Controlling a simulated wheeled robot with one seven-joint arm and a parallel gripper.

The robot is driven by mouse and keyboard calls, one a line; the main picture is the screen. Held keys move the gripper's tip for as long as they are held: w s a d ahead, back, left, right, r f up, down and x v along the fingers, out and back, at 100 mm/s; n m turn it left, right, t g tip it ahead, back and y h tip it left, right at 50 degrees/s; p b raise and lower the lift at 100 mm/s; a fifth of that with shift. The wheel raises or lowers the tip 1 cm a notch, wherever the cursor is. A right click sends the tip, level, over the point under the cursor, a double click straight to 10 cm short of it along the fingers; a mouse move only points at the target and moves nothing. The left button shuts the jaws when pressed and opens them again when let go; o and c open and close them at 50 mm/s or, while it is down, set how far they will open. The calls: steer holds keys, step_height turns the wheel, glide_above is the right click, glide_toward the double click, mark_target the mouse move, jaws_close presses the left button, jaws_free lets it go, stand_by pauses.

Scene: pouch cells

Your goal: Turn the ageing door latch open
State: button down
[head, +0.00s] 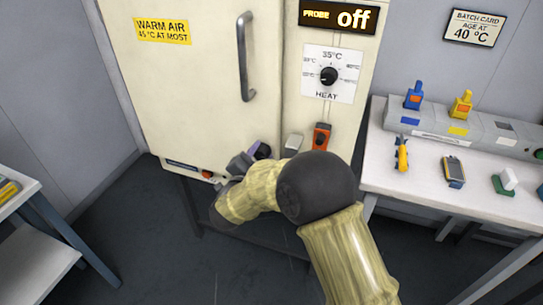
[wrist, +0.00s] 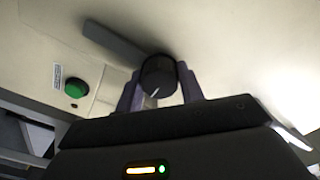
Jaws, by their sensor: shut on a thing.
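The latch shows in the wrist view as a round black knob (wrist: 158,77) with a pale line on its face. A dark grey bar (wrist: 115,42) runs from it to the upper left across the cream door front. My gripper (wrist: 161,88) is shut on the knob, one purple finger on each side. In the head view my gripper (head: 254,154) is at the lower front of the cream ageing cabinet (head: 200,90), where my arm hides most of the latch. The cabinet door looks closed, with a vertical grey handle (head: 243,57).
A green button (wrist: 75,88) is left of the knob in the wrist view. An orange switch (head: 321,136) and a heat dial (head: 328,75) are on the cabinet's right panel. A white bench (head: 400,180) with tools stands right; a shelf (head: 30,250) stands left.

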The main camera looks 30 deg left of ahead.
steer(key=shift+s+a+f, duration=0.1)
steer(key=shift+s, duration=0.05)
steer(key=c, duration=0.9)
jaws_free()
steer(key=v, duration=1.7)
steer(key=shift+s, duration=0.15)
